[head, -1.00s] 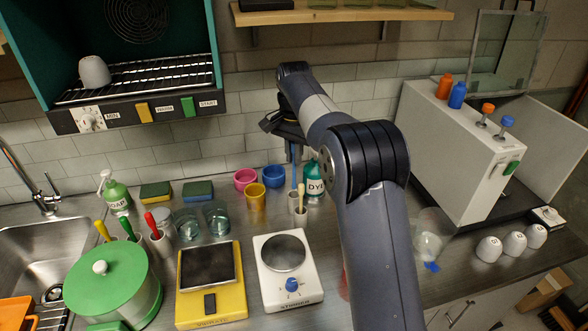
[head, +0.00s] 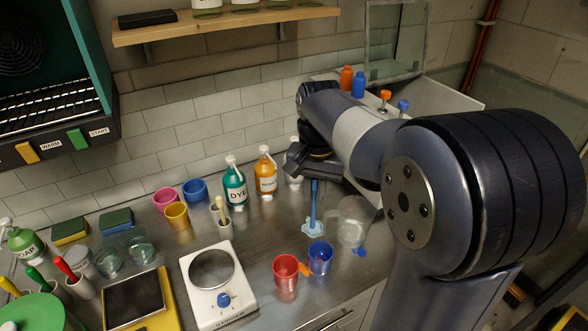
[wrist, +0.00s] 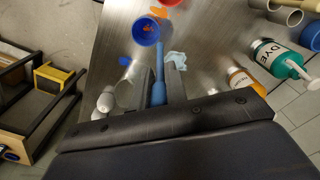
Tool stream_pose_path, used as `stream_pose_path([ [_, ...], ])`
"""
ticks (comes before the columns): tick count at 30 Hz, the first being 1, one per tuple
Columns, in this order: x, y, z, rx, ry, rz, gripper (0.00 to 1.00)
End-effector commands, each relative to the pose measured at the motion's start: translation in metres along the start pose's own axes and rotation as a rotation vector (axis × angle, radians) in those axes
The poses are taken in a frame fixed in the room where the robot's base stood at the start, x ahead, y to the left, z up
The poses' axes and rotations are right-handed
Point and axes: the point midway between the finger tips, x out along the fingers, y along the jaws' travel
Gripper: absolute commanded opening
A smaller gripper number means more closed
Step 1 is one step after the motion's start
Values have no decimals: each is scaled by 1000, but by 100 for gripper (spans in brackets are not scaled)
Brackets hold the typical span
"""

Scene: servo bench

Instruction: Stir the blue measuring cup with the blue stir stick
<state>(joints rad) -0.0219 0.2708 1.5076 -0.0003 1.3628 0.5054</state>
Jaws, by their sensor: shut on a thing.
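The blue measuring cup (head: 320,258) stands upright on the steel bench, just right of a red cup (head: 285,272). In the wrist view, the stick (wrist: 158,88) runs between the fingers (wrist: 158,78) towards the near rim of the cup. I cannot tell how high its tip is above the bench.
A crumpled pale-blue cloth (head: 312,228) lies near the stick's tip. A clear beaker (head: 352,222) stands right of the cup, a small blue piece (head: 358,252) beside it. Dye bottles (head: 235,188) and a white stirrer plate (head: 212,290) are to the left.

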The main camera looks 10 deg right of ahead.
Motion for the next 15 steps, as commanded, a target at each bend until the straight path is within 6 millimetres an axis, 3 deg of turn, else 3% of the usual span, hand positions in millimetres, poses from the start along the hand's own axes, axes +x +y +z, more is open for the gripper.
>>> stream_pose_path([
  [6,4,18,18,-10,0,0,0],
  [15,15,20,20,-13,0,0,0],
])
